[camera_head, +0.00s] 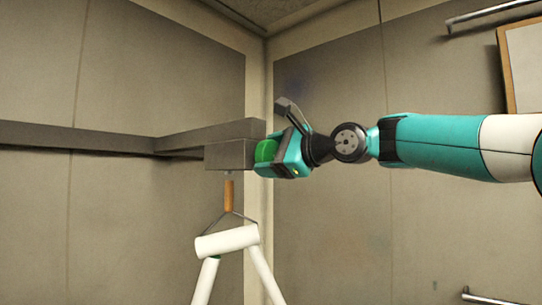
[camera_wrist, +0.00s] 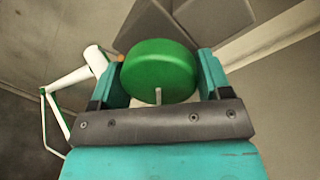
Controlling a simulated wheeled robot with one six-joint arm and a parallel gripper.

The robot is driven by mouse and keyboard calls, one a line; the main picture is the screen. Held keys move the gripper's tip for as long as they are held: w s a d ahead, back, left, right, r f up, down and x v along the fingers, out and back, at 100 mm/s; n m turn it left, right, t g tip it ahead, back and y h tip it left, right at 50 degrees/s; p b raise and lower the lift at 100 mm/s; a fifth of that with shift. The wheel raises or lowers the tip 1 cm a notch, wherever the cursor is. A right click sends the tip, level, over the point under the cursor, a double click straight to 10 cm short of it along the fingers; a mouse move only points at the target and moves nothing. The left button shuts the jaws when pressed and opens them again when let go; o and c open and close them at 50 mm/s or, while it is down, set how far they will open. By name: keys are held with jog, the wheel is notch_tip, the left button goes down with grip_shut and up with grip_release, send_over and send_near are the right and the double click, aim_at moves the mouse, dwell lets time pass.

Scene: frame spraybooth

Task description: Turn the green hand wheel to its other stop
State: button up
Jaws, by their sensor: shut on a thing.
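The green hand wheel (camera_wrist: 160,70) is a thick round disc. In the wrist view it sits between the two teal fingers of my gripper (camera_wrist: 162,80), which is shut on its rim from both sides. A small pale peg (camera_wrist: 158,96) shows at the wheel's lower edge. In the head view the wheel (camera_head: 265,151) is mostly covered by my gripper (camera_head: 270,155), and only a green patch shows. The wheel is at the right end of a grey box (camera_head: 229,155). The wheel's turn angle cannot be told.
A grey beam (camera_head: 75,137) runs along the wall to the box. Below the box a white tubular frame (camera_head: 227,242) hangs from an orange-brown piece (camera_head: 229,195). A metal rail (camera_head: 490,299) is at the lower right, and a framed board (camera_head: 524,65) at the upper right.

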jog(key=m, duration=0.4)
jog(key=shift+f+m+y, duration=0.15)
jog(key=shift+m+y, duration=0.25)
jog(key=shift+m, duration=2)
jog(key=o, duration=0.9)
jog(key=shift+o, duration=0.2)
jog(key=shift+d, duration=0.1)
jog(key=b+v, duration=0.4)
jog(key=v, duration=1.3)
jog(key=shift+s+d, duration=0.1)
